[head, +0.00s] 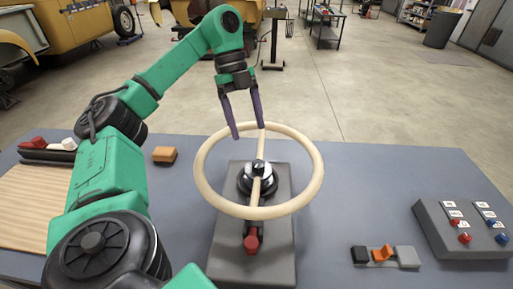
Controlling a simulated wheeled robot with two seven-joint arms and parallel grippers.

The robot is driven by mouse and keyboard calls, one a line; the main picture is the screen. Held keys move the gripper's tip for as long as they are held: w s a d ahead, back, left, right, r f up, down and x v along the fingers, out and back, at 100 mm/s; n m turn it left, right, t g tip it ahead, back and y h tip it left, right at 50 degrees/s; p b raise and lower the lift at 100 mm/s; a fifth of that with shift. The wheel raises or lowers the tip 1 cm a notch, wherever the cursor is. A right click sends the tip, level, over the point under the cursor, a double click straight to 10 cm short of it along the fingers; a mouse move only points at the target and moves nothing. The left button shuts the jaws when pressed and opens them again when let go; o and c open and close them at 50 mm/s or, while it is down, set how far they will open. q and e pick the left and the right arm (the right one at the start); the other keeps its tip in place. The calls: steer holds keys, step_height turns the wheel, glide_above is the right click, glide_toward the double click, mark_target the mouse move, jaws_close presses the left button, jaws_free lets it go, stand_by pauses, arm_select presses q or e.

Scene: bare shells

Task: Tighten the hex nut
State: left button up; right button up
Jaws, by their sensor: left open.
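A cream handwheel (209,150) lies over a grey mount (230,262) on the table. A dark cap sits at its silver-and-black hub (258,168), and a red end piece (252,243) shows on the near side of the mount. I cannot make out a clear hex nut; I cannot tell whether the cap or the red piece is one. My left gripper (248,132) is open, its two purple fingers pointing down at the wheel's far rim, with nothing seen between them. Whether the fingertips touch the rim is not clear. My right gripper is out of view.
The blue-grey table (370,180) has free room right of the wheel. An orange block (164,154) and a wooden board (35,215) are at left. A button box (464,230) stands at right, with a small black, orange and grey switch piece (383,255) nearer.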

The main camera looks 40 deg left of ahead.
mark_target(258, 163)
arm_select(q)
steer(key=b+x, duration=0.1)
steer(key=x, duration=0.1)
steer(key=b+x, duration=0.2)
steer(key=x, duration=0.1)
steer(key=b+x, duration=0.1)
steer(key=x, duration=0.1)
steer(key=shift+w+f+b, duration=0.3)
steer(key=shift+f, duration=0.15)
steer(key=shift+d+f, duration=0.25)
steer(key=shift+f, duration=0.05)
steer(key=shift+s+d+f+p, duration=0.2)
steer(key=shift+d+f+p, duration=0.15)
steer(key=shift+f, duration=0.2)
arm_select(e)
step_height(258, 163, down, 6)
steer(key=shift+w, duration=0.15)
arm_select(q)
jaws_close()
